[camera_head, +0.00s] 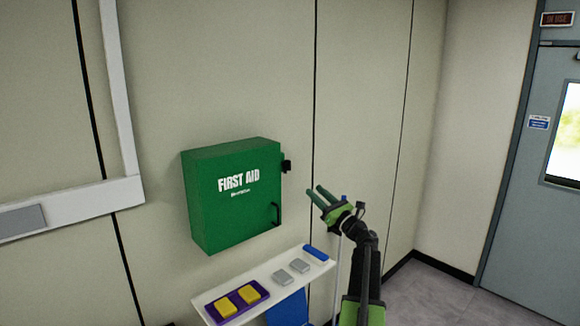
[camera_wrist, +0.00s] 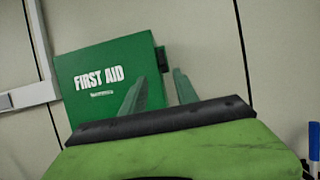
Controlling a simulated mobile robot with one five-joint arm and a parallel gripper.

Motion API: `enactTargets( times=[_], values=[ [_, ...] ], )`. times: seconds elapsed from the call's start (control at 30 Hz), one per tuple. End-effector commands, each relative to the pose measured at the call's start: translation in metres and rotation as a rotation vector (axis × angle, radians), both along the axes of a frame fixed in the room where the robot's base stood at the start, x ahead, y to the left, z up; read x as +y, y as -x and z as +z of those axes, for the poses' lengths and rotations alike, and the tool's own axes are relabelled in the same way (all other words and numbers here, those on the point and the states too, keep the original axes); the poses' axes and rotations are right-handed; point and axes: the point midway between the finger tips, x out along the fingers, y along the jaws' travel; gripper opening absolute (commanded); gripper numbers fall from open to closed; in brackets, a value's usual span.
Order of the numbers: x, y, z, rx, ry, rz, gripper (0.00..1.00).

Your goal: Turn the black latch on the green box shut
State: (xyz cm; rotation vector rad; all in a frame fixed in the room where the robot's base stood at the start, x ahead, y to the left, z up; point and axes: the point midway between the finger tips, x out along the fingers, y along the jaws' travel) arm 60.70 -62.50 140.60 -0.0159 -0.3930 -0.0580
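The green first aid box (camera_head: 235,205) hangs on the wall with its door closed against the body. It also shows in the wrist view (camera_wrist: 90,75). The black latch (camera_head: 287,167) sticks out at the upper right edge of the box; in the wrist view it is a dark block (camera_wrist: 162,57) just beyond the fingers. A dark handle (camera_head: 278,214) sits lower on the same side. My gripper (camera_head: 314,190) is to the right of the box and a little below the latch, apart from both. Its two green fingers (camera_wrist: 159,78) are spread with nothing between them.
A white shelf (camera_head: 268,278) below the box holds yellow pieces in a purple tray (camera_head: 207,308), grey blocks (camera_head: 281,277) and a blue item (camera_head: 316,253). A grey door (camera_head: 515,220) stands at right. The wall right of the box is bare.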

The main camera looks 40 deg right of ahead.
Motion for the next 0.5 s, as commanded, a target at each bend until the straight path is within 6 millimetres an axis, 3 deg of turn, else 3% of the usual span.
enactTargets(
  times=[0.5],
  values=[
    [-0.015,-0.112,0.053,-0.001,-0.004,-0.007,0.36]
  ],
)
